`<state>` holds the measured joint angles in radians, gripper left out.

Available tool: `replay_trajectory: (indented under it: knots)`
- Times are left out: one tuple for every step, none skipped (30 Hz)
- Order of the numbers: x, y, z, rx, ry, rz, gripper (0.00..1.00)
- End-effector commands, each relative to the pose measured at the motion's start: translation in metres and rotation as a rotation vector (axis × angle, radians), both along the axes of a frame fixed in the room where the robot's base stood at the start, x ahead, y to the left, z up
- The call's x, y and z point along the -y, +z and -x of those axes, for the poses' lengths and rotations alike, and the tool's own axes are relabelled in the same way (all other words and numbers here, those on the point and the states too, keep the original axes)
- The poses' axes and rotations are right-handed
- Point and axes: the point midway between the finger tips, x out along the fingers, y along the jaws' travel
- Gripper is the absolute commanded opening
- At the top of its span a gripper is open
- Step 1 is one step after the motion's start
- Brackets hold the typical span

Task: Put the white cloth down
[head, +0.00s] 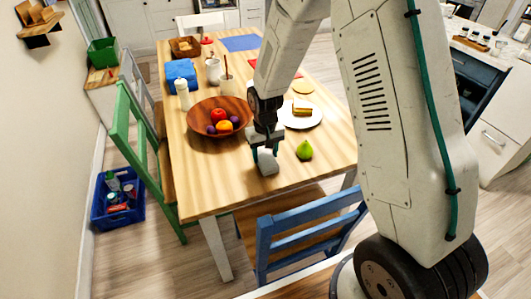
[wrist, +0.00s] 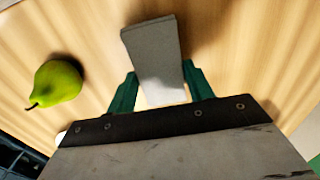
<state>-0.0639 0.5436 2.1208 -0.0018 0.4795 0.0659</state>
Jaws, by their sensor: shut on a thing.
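The white cloth (head: 266,162) is a folded, pale block between the fingers of my gripper (head: 265,152). In the wrist view the cloth (wrist: 157,58) looks grey-white and stands out past the green fingertips of my gripper (wrist: 160,88). The gripper is shut on it. The cloth is at the near part of the wooden table (head: 205,185), low over the top; I cannot tell whether it touches the wood.
A green pear (head: 304,150) lies right of the cloth, also in the wrist view (wrist: 55,83). A fruit bowl (head: 196,138) stands behind left, a plate (head: 312,120) with food behind right. Bare wood lies left of the cloth. Blue (head: 310,222) and green chairs (head: 127,125) flank the table.

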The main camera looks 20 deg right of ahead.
Motion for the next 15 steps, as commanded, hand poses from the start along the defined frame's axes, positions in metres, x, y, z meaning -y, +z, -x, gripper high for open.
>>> replay_trajectory:
  knots:
    - [-0.0001,-0.0017,-0.0004,0.001,0.0,0.0,0.34]
    - [-0.0002,-0.0016,-0.0006,0.002,0.0,0.0,0.34]
    - [-0.0003,-0.0012,-0.0006,0.003,0.0,0.0,0.34]
    - [-0.0004,-0.0011,-0.0006,0.003,0.0,0.0,0.34]
    - [-0.0004,-0.0011,-0.0006,0.003,0.001,0.0,0.34]
    - [-0.0005,-0.0011,-0.0005,0.003,0.001,0.0,0.34]
    - [-0.0005,-0.0013,-0.0004,0.002,0.001,0.0,0.34]
    - [-0.0005,-0.0018,-0.0004,0.002,0.001,0.0,0.34]
    - [-0.0006,-0.003,-0.0004,0.002,0.001,0.0,0.34]
    - [-0.0006,-0.004,-0.0003,0.002,0.001,0.0,0.34]
    - [-0.0006,-0.0039,-0.0005,0.003,0.001,0.0,0.57]
    - [-0.0006,-0.0037,-0.0005,0.003,0.001,0.0,0.69]
    - [-0.0006,-0.0036,-0.0005,0.003,0.001,0.0,0.74]
    - [-0.0006,-0.0036,-0.0005,0.003,0.001,0.0,0.74]
    - [-0.0006,-0.0036,-0.0004,0.003,0.001,0.0,0.74]
